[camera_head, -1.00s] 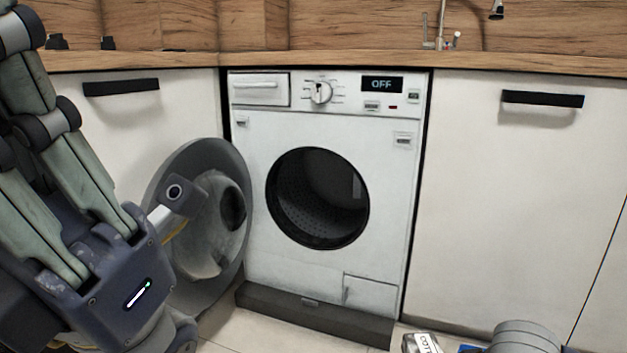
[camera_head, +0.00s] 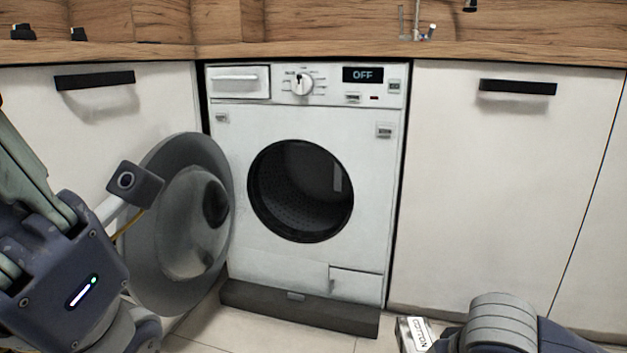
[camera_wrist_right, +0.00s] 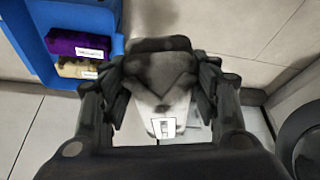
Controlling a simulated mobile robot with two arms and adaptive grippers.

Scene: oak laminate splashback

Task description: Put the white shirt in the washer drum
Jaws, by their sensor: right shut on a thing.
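The white shirt, a folded bundle with a COTTON label, is at the bottom of the head view (camera_head: 413,335). In the right wrist view the white shirt (camera_wrist_right: 165,118) is between the fingers, its upper part dark as if in shade. My right gripper (camera_wrist_right: 162,88) is shut on it. The washer drum (camera_head: 300,192) is empty as far as I see, behind a round opening beyond and left of the shirt. The washer door (camera_head: 180,225) stands open to the left. My left gripper (camera_head: 135,335) is low at the left, before the door; its fingers are not clearly seen.
A blue crate (camera_wrist_right: 35,45) on the floor holds a purple folded garment (camera_wrist_right: 75,40) and a yellowish one (camera_wrist_right: 78,68). White cabinets flank the washer (camera_head: 315,125). A dark plinth (camera_head: 300,307) runs below it. The floor before it looks clear.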

